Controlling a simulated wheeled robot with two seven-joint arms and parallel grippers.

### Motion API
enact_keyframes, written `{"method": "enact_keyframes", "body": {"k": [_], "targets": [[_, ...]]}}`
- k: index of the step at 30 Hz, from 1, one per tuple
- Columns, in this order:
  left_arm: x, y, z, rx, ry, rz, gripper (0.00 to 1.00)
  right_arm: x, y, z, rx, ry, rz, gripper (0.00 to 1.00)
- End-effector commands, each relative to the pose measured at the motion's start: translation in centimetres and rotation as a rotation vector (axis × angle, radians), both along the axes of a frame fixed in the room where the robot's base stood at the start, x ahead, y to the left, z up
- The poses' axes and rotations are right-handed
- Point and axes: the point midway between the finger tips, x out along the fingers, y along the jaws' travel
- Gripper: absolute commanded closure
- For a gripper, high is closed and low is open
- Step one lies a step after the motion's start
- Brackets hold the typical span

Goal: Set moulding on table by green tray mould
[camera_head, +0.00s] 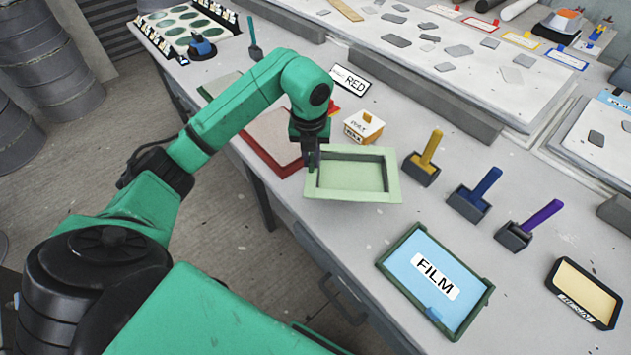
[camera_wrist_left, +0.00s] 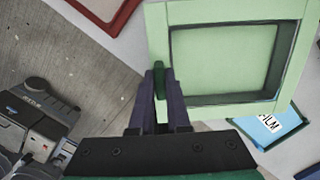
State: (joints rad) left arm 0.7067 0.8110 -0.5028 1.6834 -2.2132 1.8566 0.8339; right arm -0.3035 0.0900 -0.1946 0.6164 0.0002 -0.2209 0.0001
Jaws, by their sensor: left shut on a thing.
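The pale green rectangular moulding (camera_head: 352,196) has a wide rim and a sunken middle. My left gripper (camera_head: 312,160) is shut on its left rim; the wrist view shows both fingers (camera_wrist_left: 163,90) around a dark green tab on the rim of the moulding (camera_wrist_left: 230,108). The moulding is near the table's front edge, right of the red-rimmed tray (camera_head: 283,164); any gap beneath it is hard to judge. A green-edged tray (camera_head: 207,92) is farther left, mostly hidden behind my left arm. My right gripper is out of view.
A wax box (camera_head: 365,127) and a RED sign (camera_head: 349,79) stand behind the moulding. Yellow, blue and purple handled tools (camera_head: 422,167) are to the right. A dark-green-framed FILM tray (camera_head: 398,254) lies at front right. Bare table shows between the moulding and the tools.

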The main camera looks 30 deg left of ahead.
Motion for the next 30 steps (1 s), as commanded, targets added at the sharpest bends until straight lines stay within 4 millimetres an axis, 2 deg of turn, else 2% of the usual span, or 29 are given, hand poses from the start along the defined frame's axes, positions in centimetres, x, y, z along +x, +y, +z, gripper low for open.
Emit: {"method": "enact_keyframes", "body": {"k": [1,3,12,15,23,24,25,26,30], "targets": [[-0.2,0.0,-1.2,-0.001,0.008,0.0,1.0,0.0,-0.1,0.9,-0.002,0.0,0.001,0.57],[-0.1,0.0,-3.0,-0.001,0.006,0.0,1.0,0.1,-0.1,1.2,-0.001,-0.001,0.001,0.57],[-0.1,0.0,-8.3,-0.002,0.003,0.0,1.0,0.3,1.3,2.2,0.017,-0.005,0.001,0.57],[0.0,0.0,-9.1,-0.002,0.0,-0.001,1.0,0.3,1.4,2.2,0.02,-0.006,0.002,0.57],[0.0,0.0,-9.5,0.0,-0.001,-0.001,1.0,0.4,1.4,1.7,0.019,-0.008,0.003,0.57],[0.0,0.0,-9.4,0.0,0.0,-0.001,0.74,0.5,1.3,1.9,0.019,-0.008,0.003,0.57],[0.0,0.0,-9.4,0.0,0.0,-0.001,0.62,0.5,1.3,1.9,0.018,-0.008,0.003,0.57],[0.0,0.0,-9.4,0.0,0.0,-0.001,0.55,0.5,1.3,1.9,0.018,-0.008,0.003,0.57],[0.0,0.0,-9.4,0.0,0.0,-0.001,0.55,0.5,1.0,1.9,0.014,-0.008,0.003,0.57]]}}
